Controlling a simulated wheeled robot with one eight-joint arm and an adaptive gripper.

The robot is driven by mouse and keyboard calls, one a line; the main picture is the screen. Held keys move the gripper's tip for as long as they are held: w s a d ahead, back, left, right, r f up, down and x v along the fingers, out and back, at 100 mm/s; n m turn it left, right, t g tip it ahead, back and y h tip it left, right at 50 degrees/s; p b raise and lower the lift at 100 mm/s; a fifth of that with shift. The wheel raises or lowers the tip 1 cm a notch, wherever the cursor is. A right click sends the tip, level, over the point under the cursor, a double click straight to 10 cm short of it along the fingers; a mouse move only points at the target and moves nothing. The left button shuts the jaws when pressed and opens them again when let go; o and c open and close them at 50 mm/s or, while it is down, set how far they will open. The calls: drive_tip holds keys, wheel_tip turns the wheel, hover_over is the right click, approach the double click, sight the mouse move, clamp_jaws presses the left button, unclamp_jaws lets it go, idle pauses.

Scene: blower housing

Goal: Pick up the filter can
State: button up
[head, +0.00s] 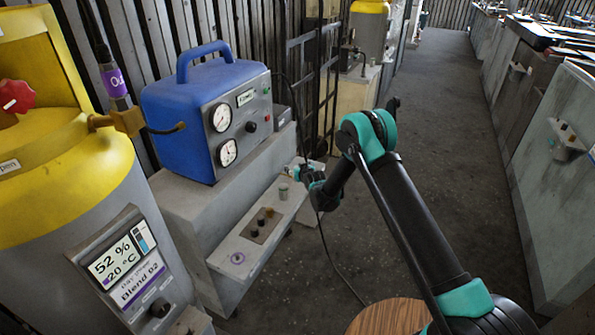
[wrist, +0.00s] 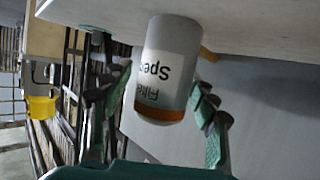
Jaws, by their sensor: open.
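The filter can (wrist: 165,68) is a grey cylinder with a white label and an orange band at one end. It appears upside down in the wrist view, with its far end against a pale surface. In the head view it is a small grey cylinder (head: 283,192) on the low grey ledge (head: 238,243). My gripper (head: 302,171) is beside it. In the wrist view my open gripper (wrist: 160,88) has one finger on each side of the can, with visible gaps. The fingers do not appear to touch it.
A blue box with two gauges (head: 205,110) stands on a grey block behind the ledge. Dark knobs (head: 262,222) sit on the ledge near the can. A yellow-topped tank (head: 70,180) is at left. A round wooden top (head: 388,318) is in front. The aisle floor (head: 430,110) is clear.

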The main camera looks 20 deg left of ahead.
drive_tip(key=shift+w+a+f, duration=0.1)
clamp_jaws()
idle(0.4)
